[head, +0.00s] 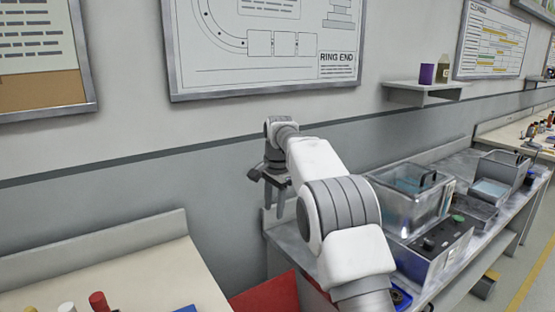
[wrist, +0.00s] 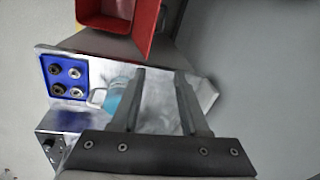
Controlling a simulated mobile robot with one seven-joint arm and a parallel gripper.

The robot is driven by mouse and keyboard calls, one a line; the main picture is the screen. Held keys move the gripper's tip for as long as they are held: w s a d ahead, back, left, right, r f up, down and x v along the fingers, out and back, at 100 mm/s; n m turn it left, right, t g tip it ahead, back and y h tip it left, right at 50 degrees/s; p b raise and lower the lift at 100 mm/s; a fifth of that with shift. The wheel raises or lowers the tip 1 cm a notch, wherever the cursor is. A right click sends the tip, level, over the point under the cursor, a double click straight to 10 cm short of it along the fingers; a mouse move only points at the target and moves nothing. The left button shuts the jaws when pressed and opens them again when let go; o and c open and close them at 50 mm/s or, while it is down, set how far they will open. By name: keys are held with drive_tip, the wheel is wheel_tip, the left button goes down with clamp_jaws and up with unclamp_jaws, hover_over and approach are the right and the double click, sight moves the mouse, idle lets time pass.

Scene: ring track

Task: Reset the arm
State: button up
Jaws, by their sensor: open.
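The metal bench (head: 284,235) carries a clear tank (head: 405,208) and a control box (head: 432,250). A red bin (head: 268,298) sits low between bench and cream table (head: 150,275). The wrist view shows a blue tray (wrist: 66,93) with several round pieces.

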drive_tip(key=s+d+r+n+t+p, duration=0.1)
drive_tip(key=s+d+r, duration=0.3)
drive_tip(key=s+r, duration=0.25)
drive_tip(key=s+d+r+n+p, duration=0.2)
drive_tip(key=s+d+r, duration=0.1)
drive_tip(key=s+r, duration=0.3)
drive_tip(key=s+d+r+n+t+p, duration=0.1)
drive_tip(key=s+d+r, duration=0.35)
drive_tip(key=s, duration=0.25)
drive_tip(key=s+d+f+n+t+p, duration=0.1)
drive_tip(key=s+d+n+p, duration=0.1)
drive_tip(key=s, duration=0.9)
drive_tip(key=s+d+f+n+t+p, duration=0.1)
drive_tip(key=s+f+n+p, duration=0.1)
drive_tip(key=s, duration=0.9)
drive_tip(key=shift+s+d+n+h, duration=0.3)
drive_tip(key=shift+d+n+h, duration=0.1)
drive_tip(key=shift+n, duration=0.2)
drive_tip(key=shift+a+f, duration=0.1)
drive_tip(key=shift+a, duration=0.05)
